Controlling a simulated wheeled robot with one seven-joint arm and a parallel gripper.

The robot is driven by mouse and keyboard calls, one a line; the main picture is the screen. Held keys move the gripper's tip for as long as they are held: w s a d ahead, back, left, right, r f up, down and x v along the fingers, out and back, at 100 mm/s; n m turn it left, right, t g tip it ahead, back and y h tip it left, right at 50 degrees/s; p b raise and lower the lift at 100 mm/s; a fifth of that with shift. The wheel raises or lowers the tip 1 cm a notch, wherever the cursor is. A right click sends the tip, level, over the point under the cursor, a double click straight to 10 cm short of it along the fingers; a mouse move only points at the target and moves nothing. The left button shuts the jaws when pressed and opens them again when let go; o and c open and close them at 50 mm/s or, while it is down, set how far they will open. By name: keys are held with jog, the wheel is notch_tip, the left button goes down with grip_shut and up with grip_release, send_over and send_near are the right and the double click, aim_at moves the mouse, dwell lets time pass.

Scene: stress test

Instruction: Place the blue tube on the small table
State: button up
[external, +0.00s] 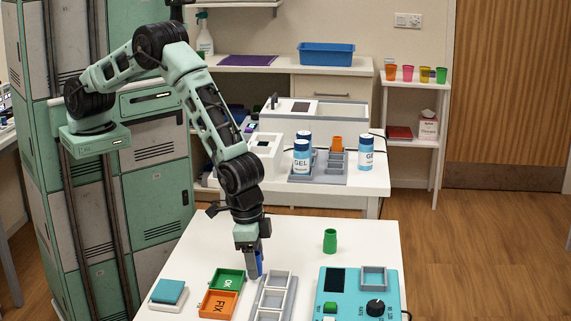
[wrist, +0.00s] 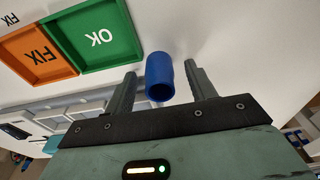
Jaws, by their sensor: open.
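The blue tube (external: 260,262) is on the near white table (external: 215,235), partly hidden by my gripper (external: 252,262) in the external view. In the wrist view the blue tube (wrist: 160,78) lies between the two fingers of my gripper (wrist: 160,88), with its open end towards the camera. The fingers are open, with a visible gap on each side of the tube. A narrow white two-level stand (external: 413,84) is at the back right; I cannot tell whether it is the small table.
On the near table are a green OK tray (external: 228,281), an orange FIX tray (external: 218,304), a grey rack (external: 273,298), a teal device (external: 358,293) and a green cup (external: 330,241). Blue-capped GEL bottles (external: 301,158) stand behind. Several coloured cups (external: 408,73) occupy the stand's top.

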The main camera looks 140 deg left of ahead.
jog(key=shift+f, duration=0.35)
jog(key=c, duration=1.1)
